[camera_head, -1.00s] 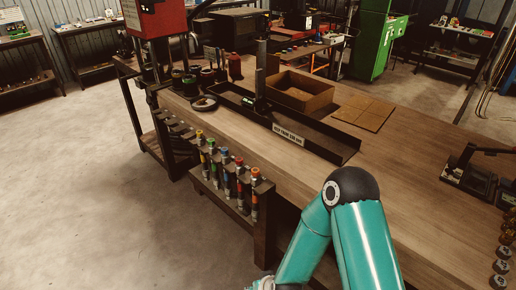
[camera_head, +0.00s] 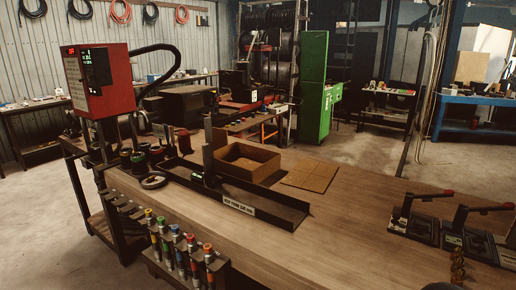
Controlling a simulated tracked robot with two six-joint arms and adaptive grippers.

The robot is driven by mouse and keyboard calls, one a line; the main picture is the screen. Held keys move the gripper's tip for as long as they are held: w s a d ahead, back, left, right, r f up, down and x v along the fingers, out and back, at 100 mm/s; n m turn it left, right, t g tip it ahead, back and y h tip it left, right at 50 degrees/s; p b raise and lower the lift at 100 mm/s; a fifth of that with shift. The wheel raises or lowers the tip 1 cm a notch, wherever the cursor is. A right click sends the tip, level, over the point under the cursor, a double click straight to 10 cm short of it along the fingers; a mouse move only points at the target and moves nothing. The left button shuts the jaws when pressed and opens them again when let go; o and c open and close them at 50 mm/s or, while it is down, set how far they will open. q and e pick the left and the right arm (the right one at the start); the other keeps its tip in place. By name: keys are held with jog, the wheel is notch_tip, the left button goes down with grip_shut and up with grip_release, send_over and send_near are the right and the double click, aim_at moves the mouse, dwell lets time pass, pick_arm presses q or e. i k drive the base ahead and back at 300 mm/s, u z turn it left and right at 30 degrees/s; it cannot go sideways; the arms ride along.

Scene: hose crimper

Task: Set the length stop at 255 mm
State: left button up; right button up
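The length stop (camera_head: 209,150) is a dark upright plate on a long black channel (camera_head: 277,211) that lies along the wooden bench. A small lit display shows at the foot of the stop, but its figures are too small to read. A pale label (camera_head: 238,206) sits on the channel's front side; its text is not clearly legible. Neither gripper is in view.
An open cardboard box (camera_head: 246,163) stands behind the channel, with a flat brown sheet (camera_head: 309,176) to its right. A red machine (camera_head: 100,80) stands at the bench's left end. Lever tools (camera_head: 414,219) sit at the right. Colour-topped tools (camera_head: 172,243) hang along the front edge.

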aim_at(209, 179)
jog(key=z, duration=0.1)
jog(key=i, duration=0.25)
jog(key=z, duration=1.7)
jog(key=k, duration=1.1)
jog(key=u, duration=1.6)
jog(key=i, duration=1.15)
jog(key=z, duration=0.45)
